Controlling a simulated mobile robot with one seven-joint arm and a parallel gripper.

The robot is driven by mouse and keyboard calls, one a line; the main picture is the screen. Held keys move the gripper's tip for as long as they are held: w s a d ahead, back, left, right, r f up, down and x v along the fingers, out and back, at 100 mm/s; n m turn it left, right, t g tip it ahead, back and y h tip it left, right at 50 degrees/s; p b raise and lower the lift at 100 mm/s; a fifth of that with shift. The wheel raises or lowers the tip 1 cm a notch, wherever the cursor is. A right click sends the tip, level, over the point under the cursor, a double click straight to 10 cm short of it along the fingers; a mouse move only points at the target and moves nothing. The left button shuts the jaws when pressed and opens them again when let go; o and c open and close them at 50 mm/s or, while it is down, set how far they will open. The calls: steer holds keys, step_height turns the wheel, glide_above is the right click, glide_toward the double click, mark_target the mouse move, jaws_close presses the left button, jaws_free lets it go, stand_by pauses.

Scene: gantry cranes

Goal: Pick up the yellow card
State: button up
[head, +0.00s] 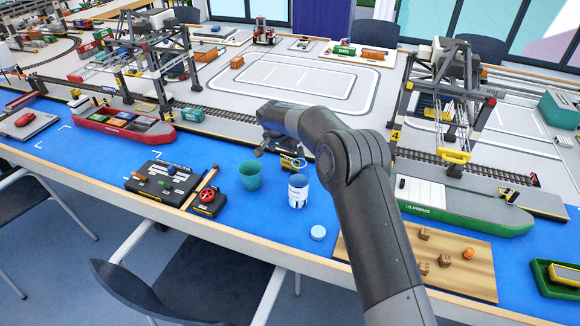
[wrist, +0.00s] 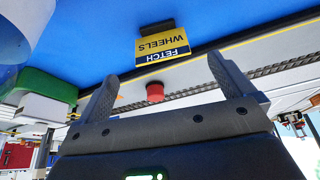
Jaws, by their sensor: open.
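The yellow card (wrist: 163,47), with a black band and the words "FETCH WHEELS", shows upside down in the wrist view. It stands at the edge of the blue surface, against a small dark block (wrist: 168,23). My gripper (wrist: 165,86) is open, its two fingers spread with nothing between them. The card lies beyond the fingertips, roughly in line with the gap, and apart from them. In the head view my gripper (head: 281,150) hangs over the blue mat near the rail track, and I cannot clearly make out the card there.
A teal cup (head: 250,176) and a white-and-blue jar (head: 298,191) stand close to my gripper. A wooden board (head: 458,281) with small pieces lies to the right. A green ship (head: 467,213) and a red ship (head: 125,123) flank the area. A red knob-like thing (wrist: 155,93) shows near the card.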

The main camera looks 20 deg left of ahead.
mark_target(290, 159)
steer(key=x, duration=0.6)
steer(key=shift+w+f, duration=0.25)
steer(key=shift+f, duration=0.05)
steer(key=shift+c, duration=0.6)
steer(key=c, duration=0.9)
steer(key=shift+r, duration=0.1)
steer(key=shift+c, duration=0.2)
